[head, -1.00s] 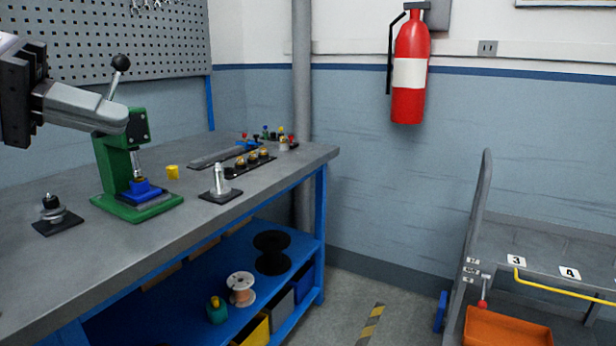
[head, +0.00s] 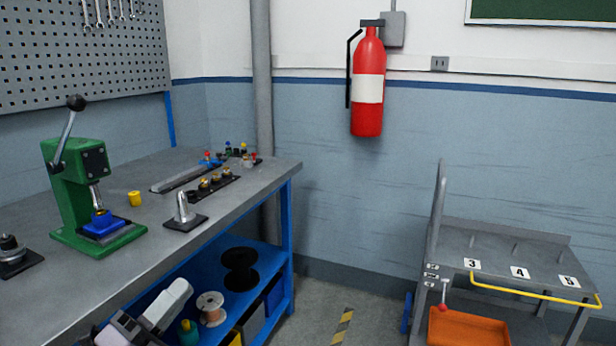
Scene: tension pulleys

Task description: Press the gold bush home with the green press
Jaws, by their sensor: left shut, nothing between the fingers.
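The green press (head: 70,185) stands on the bench at the left. Its lever with a black ball (head: 76,102) points up. The ram (head: 95,195) comes down over a blue block (head: 103,223) on the press base. A small gold bush (head: 100,211) shows at the ram's lower end in the blue block; how deep it sits cannot be told. My left gripper (head: 182,288) is at the bottom left, in front of the bench's edge and low, apart from the press. It is shut and empty. My right gripper is out of view.
A yellow cylinder (head: 134,198) and a grey post on a plate (head: 184,212) stand right of the press. A black rack (head: 212,186) holds gold-topped pieces. A spool (head: 210,308) sits on the blue lower shelf. A cart (head: 510,260) stands at right.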

